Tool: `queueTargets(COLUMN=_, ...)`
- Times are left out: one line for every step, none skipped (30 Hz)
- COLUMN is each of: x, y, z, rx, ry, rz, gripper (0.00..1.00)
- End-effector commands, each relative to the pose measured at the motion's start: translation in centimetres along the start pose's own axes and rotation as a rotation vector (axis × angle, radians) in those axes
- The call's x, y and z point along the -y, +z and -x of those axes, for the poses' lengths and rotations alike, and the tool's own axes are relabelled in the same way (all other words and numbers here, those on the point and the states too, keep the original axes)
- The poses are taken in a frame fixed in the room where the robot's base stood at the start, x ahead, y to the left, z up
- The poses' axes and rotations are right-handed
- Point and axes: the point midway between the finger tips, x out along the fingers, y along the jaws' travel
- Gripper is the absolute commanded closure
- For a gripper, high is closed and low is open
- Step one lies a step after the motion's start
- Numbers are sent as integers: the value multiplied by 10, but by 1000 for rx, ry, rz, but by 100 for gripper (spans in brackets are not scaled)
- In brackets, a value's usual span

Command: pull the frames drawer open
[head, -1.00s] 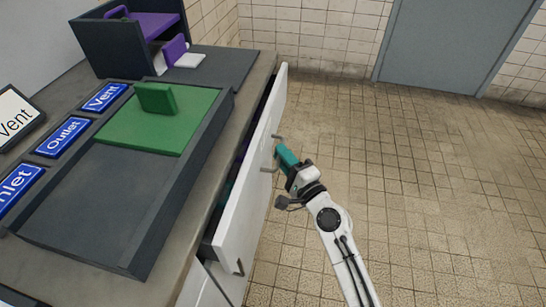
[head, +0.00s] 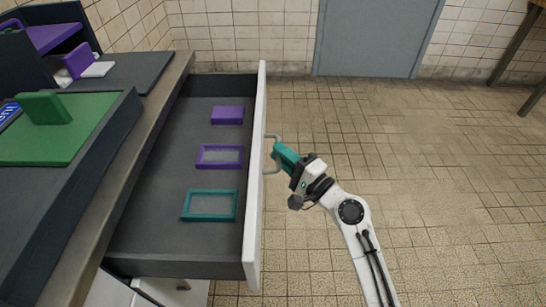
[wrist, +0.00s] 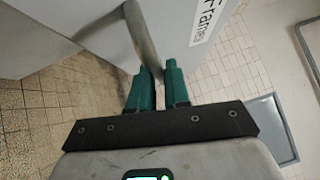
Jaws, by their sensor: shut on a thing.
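The frames drawer (head: 150,225) is pulled well out from the counter, and its dark inside shows in the head view. Its white front panel (head: 256,180) carries a metal bar handle (head: 271,150). In the wrist view the label "Frames" (wrist: 205,15) shows on the panel beside the handle (wrist: 140,38). My gripper (head: 277,153) is at the handle from the right. In the wrist view its teal fingers (wrist: 158,82) are shut on the handle bar, one on each side. In the drawer lie a teal frame (head: 210,219), a purple frame (head: 219,167) and a solid purple block (head: 227,115).
A green panel with an upright green tab (head: 44,108) sits in a dark tray on the counter at left. A dark rack with purple parts (head: 55,38) stands behind it. The tiled floor (head: 440,170) right of the drawer is clear up to the grey door (head: 375,35).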

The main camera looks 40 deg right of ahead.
Motion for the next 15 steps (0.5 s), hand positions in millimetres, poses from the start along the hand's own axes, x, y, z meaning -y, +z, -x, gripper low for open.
queueTargets(x=-2, y=0, z=1, rx=1, ry=5, rz=-2, gripper=100)
queueTargets(x=-2, y=0, z=1, rx=1, ry=5, rz=-2, gripper=100)
queueTargets(x=-2, y=0, z=2, rx=1, ry=5, rz=-2, gripper=100)
queueTargets(x=-2, y=0, z=2, rx=1, ry=5, rz=-2, gripper=100)
queueTargets(x=-2, y=0, z=1, rx=1, ry=5, rz=-2, gripper=100)
queueTargets(x=-2, y=0, z=1, rx=1, ry=5, rz=-2, gripper=100)
queueTargets(x=-2, y=0, z=1, rx=1, ry=5, rz=-2, gripper=100)
queueTargets(x=-2, y=0, z=1, rx=1, ry=5, rz=-2, gripper=100)
queueTargets(x=-2, y=0, z=1, rx=1, ry=5, rz=-2, gripper=100)
queueTargets(x=-2, y=0, z=1, rx=1, ry=5, rz=-2, gripper=100)
queueTargets(x=-2, y=0, z=1, rx=1, ry=5, rz=-2, gripper=81)
queueTargets(x=-2, y=0, z=1, rx=1, ry=5, rz=-2, gripper=78)
queueTargets(x=-2, y=0, z=1, rx=1, ry=5, rz=-2, gripper=75)
queueTargets(x=-2, y=0, z=1, rx=1, ry=4, rz=-2, gripper=72)
queueTargets(x=-2, y=0, z=1, rx=1, ry=4, rz=-1, gripper=68)
